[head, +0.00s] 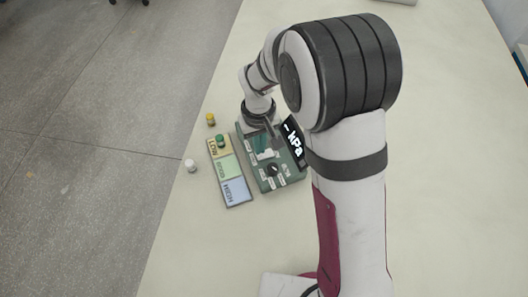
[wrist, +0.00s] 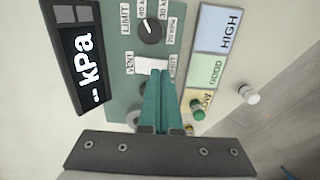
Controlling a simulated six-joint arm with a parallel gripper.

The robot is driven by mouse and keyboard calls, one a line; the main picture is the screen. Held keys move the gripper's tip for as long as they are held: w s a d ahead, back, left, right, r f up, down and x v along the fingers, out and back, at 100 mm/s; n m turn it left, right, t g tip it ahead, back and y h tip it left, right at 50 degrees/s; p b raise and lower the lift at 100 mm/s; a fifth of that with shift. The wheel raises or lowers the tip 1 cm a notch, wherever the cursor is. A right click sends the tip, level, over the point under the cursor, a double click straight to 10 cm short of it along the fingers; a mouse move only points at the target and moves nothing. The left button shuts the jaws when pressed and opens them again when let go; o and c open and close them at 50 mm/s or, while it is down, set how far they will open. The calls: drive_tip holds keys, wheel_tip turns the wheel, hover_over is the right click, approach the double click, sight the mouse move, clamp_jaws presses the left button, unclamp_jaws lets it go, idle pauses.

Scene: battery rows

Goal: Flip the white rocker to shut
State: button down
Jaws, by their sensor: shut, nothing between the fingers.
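The white rocker (wrist: 146,64) is on the green panel (wrist: 120,98), between a VENT label (wrist: 130,63) on its left and another label (wrist: 172,67) on its right, in the wrist view. My gripper (wrist: 160,72) has its two teal fingers together and empty. The fingertips appear over or against the rocker's right part, beside the right label. They hide part of the rocker, so I cannot tell which way it is tilted or whether they touch it. In the head view the panel (head: 244,146) lies below my wrist, and the rocker is not clear.
A black knob (wrist: 151,31) sits above the rocker, and a kPa display (wrist: 82,62) stands at left. A card strip with LOW, GOOD (head: 228,167) and HIGH lies beside the panel. A green peg (head: 221,140) stands on LOW; yellow (head: 211,120) and white (head: 190,165) pegs stand nearby.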

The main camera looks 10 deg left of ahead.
drive_tip(key=shift+f, duration=0.95)
idle(0.3)
drive_tip(key=shift+r, duration=3.55)
drive_tip(key=s+d+r+m, duration=0.3)
drive_tip(key=s+d+r, duration=0.1)
drive_tip(key=d+r, duration=0.2)
drive_tip(key=s+d+r+m+y, duration=0.1)
drive_tip(key=s+d+m, duration=0.3)
drive_tip(key=s, duration=0.4)
drive_tip(key=s+d+r+m, duration=0.2)
drive_tip(key=s+d+m, duration=0.2)
drive_tip(key=s, duration=0.5)
drive_tip(key=shift+s+m+y, duration=0.25)
drive_tip(key=shift+m+y, duration=0.05)
drive_tip(key=shift+y, duration=0.1)
drive_tip(key=shift+d+r, duration=0.1)
